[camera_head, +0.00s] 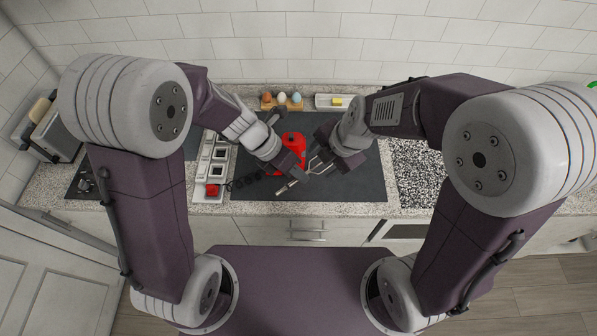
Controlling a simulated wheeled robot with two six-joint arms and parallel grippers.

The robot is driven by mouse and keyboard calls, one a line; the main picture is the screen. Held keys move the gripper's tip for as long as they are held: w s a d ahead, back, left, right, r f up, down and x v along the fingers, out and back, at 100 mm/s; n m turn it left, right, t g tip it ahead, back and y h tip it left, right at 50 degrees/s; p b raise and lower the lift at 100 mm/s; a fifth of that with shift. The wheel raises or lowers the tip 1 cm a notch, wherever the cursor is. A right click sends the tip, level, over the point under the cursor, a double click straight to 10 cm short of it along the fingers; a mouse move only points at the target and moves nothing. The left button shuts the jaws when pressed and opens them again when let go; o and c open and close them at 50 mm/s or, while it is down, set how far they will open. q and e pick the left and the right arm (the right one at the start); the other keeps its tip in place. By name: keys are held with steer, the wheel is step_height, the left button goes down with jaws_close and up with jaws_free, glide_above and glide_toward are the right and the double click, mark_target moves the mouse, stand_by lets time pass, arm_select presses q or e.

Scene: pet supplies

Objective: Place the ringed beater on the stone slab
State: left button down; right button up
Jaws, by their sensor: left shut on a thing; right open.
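The beater (287,187) has a pale handle toward the lower left and thin metal wires at its upper right. My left gripper (297,170) is shut on the beater's middle, over the dark mat. My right gripper (325,154) is open beside the wire end; the small gap between them is hard to make out. A speckled black-and-white slab (415,170), which looks like the stone slab, lies flat on the counter to the right of the mat. Its visible surface is bare. My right arm passes over its far edge.
A red object (293,140) stands on the dark mat (350,188) behind my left gripper, partly hidden. A white compartment tray (208,188) with a red item is at left. An egg holder (282,103) and white dish (326,101) stand at the back.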

steer(key=v, duration=0.9)
steer(key=s+d+f+m+g+h, duration=0.1)
steer(key=s+d+f+m, duration=0.2)
steer(key=m, duration=1)
steer(key=s+d+f+m+g+h, duration=0.1)
steer(key=s+d+f+m, duration=0.2)
steer(key=d+f+m, duration=0.4)
step_height(320, 180, down, 2)
steer(key=m, duration=0.6)
steer(key=shift+d, duration=0.15)
steer(key=shift+s, duration=0.1)
